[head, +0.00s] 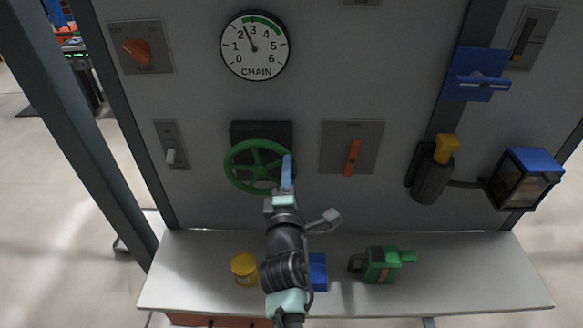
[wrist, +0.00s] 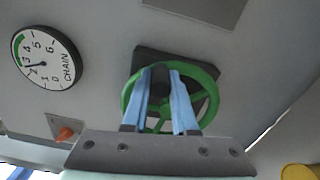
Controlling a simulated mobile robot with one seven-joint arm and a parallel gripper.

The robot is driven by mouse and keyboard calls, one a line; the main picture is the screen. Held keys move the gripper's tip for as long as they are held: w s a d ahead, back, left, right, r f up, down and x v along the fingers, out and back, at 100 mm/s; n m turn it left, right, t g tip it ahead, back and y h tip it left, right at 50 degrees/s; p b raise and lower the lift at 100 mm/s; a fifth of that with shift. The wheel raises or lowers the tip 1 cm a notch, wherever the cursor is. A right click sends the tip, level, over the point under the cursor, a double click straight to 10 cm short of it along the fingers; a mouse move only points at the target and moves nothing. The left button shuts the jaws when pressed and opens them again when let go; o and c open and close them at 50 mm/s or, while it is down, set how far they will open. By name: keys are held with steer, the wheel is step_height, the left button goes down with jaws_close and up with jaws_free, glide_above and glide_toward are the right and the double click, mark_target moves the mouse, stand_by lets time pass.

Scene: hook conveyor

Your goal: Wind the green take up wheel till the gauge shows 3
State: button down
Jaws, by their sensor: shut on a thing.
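The green take up wheel (head: 258,166) is mounted on a dark block on the grey panel; it also shows in the wrist view (wrist: 213,88). My gripper (head: 287,172) is at the wheel's right side, its blue fingers (wrist: 168,95) reaching to the wheel. The fingers are shut on the wheel, on either side of a dark knob-like part (wrist: 159,80). They partly hide the rim and spokes. The round white CHAIN gauge (head: 255,62) is above the wheel, with marks 0 to 6 and a green band near the top. Its black needle points between 2 and 3.
Around the wheel are an orange knob (head: 137,52), a toggle switch (head: 172,157) and an orange lever (head: 352,158). On the shelf (head: 470,285) below stand a yellow container (head: 244,268), a blue item (head: 318,272) and a green tool (head: 382,264). A lamp (head: 527,178) projects at the right.

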mark_target(257, 147)
steer(key=n, duration=0.1)
steer(key=a+r+n+p, duration=0.1)
steer(key=r+n+p, duration=0.1)
steer(key=shift+a+r+n, duration=0.15)
steer(key=shift+a+n, duration=0.1)
steer(key=shift+n, duration=0.15)
steer(key=n, duration=0.1)
steer(key=a+r+n+p, duration=0.1)
steer(key=shift+a+n+p, duration=0.2)
steer(key=shift+n+p, duration=0.1)
steer(key=shift+n, duration=0.1)
steer(key=a+n, duration=0.1)
steer(key=a+n+p, duration=0.1)
steer(key=n, duration=0.1)
steer(key=shift+r, duration=0.3)
steer(key=shift+a+n+p, duration=0.45)
steer(key=shift+a+n, duration=0.3)
steer(key=shift+n, duration=0.65)
steer(key=c, duration=0.7)
jaws_free()
steer(key=shift+a, duration=0.1)
